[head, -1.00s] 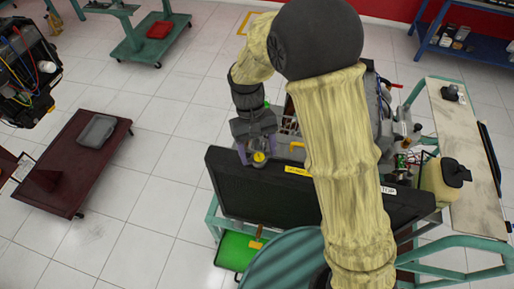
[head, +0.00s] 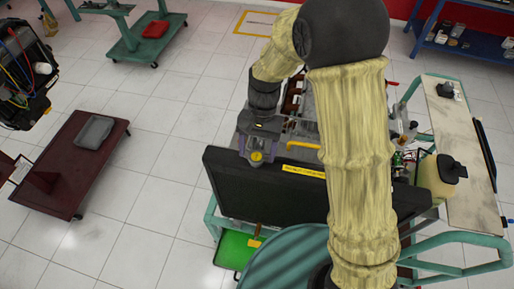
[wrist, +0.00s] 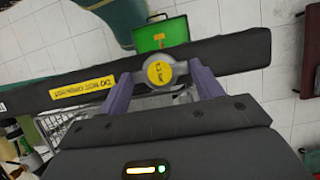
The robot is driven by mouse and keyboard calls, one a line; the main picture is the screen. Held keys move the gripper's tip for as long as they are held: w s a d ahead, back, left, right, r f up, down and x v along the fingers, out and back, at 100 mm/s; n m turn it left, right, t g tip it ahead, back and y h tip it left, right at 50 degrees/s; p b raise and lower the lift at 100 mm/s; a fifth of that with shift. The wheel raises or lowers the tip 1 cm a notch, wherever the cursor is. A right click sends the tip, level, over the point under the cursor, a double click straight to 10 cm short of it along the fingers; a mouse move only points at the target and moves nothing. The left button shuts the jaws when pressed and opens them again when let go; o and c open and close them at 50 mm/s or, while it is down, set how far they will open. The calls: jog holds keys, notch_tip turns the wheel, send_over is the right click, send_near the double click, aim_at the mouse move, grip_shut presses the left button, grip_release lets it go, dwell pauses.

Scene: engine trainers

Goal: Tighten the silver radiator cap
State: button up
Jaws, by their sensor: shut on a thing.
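The silver radiator cap (wrist: 158,72) has a round yellow label on top and sits at the top edge of the black radiator (wrist: 235,55). In the head view my gripper (head: 257,150) reaches down to the cap from behind the radiator. The finger contact is partly hidden by the cap's rim.
A yellow warning label (head: 303,171) lies on the radiator top. A cream jug (head: 437,178) stands at the right by a bench (head: 465,150). My arm covers much of the engine.

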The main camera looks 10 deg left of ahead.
dwell(0.3)
jog(key=o, duration=1)
jog(key=b+v, duration=0.3)
jog(key=v, duration=1.4)
jog(key=shift+w+r+b, duration=0.1)
jog(key=shift+r+b, duration=0.15)
jog(key=shift+b, duration=0.05)
